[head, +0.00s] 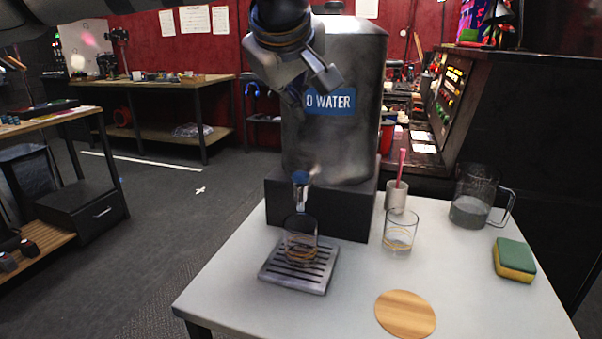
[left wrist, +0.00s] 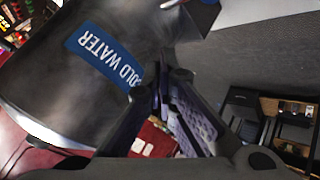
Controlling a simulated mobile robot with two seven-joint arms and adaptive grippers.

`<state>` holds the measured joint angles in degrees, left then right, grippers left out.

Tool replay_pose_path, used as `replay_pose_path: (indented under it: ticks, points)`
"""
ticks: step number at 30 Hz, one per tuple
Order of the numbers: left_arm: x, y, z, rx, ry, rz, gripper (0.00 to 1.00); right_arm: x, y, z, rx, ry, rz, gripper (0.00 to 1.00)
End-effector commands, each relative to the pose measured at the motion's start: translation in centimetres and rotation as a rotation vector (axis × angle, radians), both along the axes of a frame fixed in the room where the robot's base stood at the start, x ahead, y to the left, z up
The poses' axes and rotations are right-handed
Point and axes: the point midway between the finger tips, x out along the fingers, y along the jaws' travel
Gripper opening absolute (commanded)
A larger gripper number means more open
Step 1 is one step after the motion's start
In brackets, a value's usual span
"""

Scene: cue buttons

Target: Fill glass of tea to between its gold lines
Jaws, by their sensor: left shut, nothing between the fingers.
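A clear glass (head: 301,242) stands upright on the slotted drip tray (head: 313,290) below the tap (head: 301,195) of a metal dispenser (head: 345,140). Gold-brown bands show low on this glass; I cannot tell whether it holds liquid. The tap has a blue top. The dispenser's blue label reads "COLD WATER" in the left wrist view (left wrist: 98,55). A second glass with gold lines (head: 400,235) stands on the table to the right and looks empty. My left gripper (head: 310,90) is shut and empty, in front of the dispenser's upper body, above the tap. My right gripper is out of view.
On the white table (head: 350,300) stand a cup with a pink stick (head: 396,196), a pitcher with greyish contents (head: 470,208), a green-yellow sponge (head: 514,260) and a round wooden coaster (head: 405,313). The dispenser stands on a dark block (head: 345,205). A dark cabinet is behind, right.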

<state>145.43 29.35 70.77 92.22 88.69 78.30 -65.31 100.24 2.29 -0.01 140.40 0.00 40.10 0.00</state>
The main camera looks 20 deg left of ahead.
Motion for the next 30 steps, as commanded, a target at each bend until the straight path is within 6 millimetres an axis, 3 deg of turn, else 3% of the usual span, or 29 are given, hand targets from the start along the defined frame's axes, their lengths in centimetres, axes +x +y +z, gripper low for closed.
replay_pose_path:
  ticks: [9, 15, 30]
  points:
    - [0.0, 0.0, -4.8, 0.000, 0.004, -0.002, 0.00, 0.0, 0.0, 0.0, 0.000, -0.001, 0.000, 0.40]
    - [0.0, 0.0, -6.9, 0.001, 0.000, -0.001, 0.00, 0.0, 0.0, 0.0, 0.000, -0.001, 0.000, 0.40]
    - [0.0, 0.0, -7.7, 0.000, -0.001, -0.001, 0.00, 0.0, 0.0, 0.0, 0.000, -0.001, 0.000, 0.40]
